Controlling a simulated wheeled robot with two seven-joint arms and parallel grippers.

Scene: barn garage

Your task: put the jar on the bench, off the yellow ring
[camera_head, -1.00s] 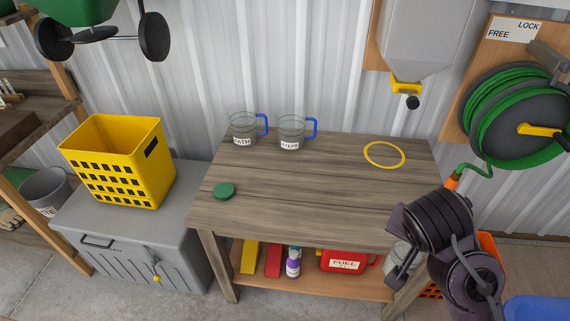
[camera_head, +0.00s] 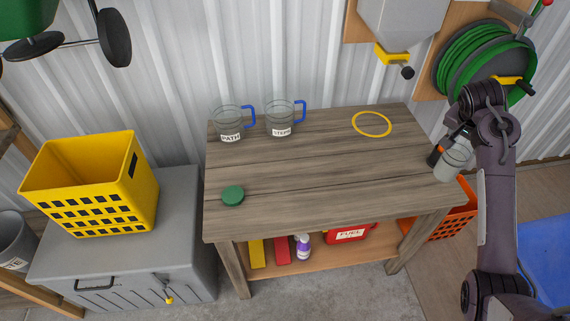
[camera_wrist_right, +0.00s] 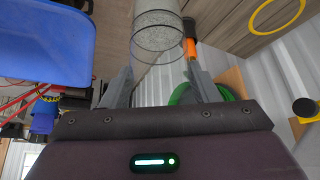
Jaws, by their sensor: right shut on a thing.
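The clear glass jar (camera_head: 452,164) with grey contents is held by my right gripper (camera_head: 459,140) in the head view, at the bench's right end. It looks off the bench top or just over its edge; I cannot tell its height exactly. In the right wrist view the jar (camera_wrist_right: 158,32) sits between the two fingers of the gripper (camera_wrist_right: 160,80). The yellow ring (camera_head: 371,112) lies flat and empty on the back right of the wooden bench (camera_head: 310,180); it also shows in the right wrist view (camera_wrist_right: 254,22). My left gripper is not in view.
Two glass mugs with blue handles (camera_head: 229,123) (camera_head: 281,118) stand at the bench's back left. A green disc (camera_head: 232,195) lies at front left. A hopper (camera_head: 400,20) hangs above the ring, a hose reel (camera_head: 470,60) to the right. The bench's middle and front right are clear.

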